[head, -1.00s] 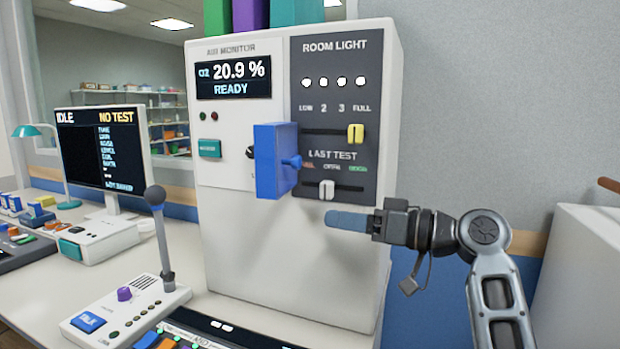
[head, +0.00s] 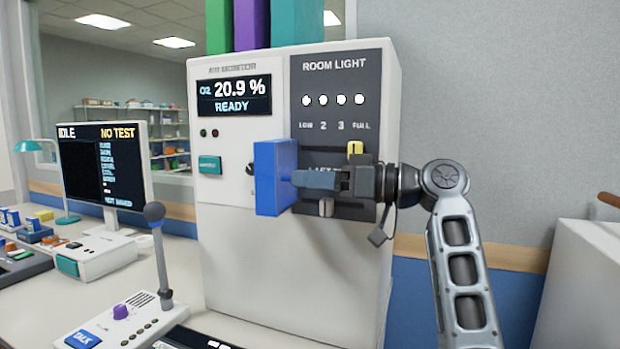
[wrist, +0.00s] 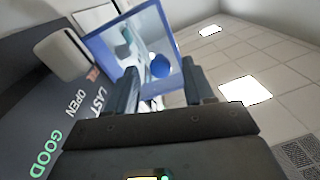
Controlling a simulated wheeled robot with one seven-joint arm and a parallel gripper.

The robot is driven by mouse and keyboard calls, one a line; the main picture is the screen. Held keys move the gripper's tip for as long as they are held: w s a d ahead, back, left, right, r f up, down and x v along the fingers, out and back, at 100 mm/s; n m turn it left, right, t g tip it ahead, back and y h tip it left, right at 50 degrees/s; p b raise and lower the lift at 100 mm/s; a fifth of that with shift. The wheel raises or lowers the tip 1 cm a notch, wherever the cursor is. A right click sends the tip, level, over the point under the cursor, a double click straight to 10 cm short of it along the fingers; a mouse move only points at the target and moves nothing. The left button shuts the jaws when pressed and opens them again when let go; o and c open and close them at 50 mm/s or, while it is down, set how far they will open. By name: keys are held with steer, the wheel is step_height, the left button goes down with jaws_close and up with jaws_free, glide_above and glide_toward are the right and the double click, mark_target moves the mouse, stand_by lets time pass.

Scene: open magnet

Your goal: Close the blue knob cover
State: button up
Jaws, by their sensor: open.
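The blue knob cover (head: 270,178) stands swung out from the front of the white air monitor (head: 235,260), left of the dark room light panel. In the wrist view the cover (wrist: 95,45) appears as a blue frame around a pale, see-through-looking face. Its round blue knob (wrist: 160,66) shows between my fingers. My gripper (head: 297,179) is open at the cover's right side, pointing left. The fingers hide the cover's knob in the head view. The gripper (wrist: 160,85) also shows in the wrist view; I cannot tell whether it touches the cover.
A microphone (head: 154,212) stands on the desk to the left. A white cabinet (head: 585,270) is at the right. Space below the cover is clear.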

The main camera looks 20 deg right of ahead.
steer(key=shift+w+a, duration=0.25)
steer(key=shift+c, duration=0.5)
jaws_close()
